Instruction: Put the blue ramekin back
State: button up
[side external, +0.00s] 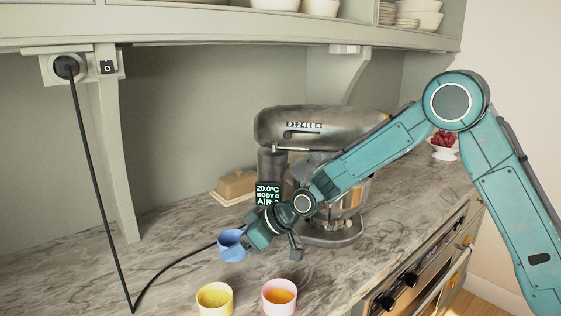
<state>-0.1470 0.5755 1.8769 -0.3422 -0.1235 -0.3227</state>
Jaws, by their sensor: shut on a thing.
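The blue ramekin (231,243) is left of centre in the side external view. My gripper (246,240) is shut on its right side. The ramekin looks slightly tilted, and I cannot tell whether it touches the counter. Its right part is hidden by the gripper.
A yellow ramekin (214,300) and a pink ramekin (279,297) with orange contents stand in front on the marble counter (170,275). A stand mixer (318,128) is behind my gripper. A black cord (100,190) runs from the wall socket across the counter. A butter dish (236,184) sits at the back.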

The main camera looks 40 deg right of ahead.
aim_at(247, 252)
jog(key=shift+f, duration=2.15)
jog(key=shift+f, duration=0.1)
jog(key=o, duration=1)
jog(key=shift+c, duration=0.2)
jog(key=v, duration=1.2)
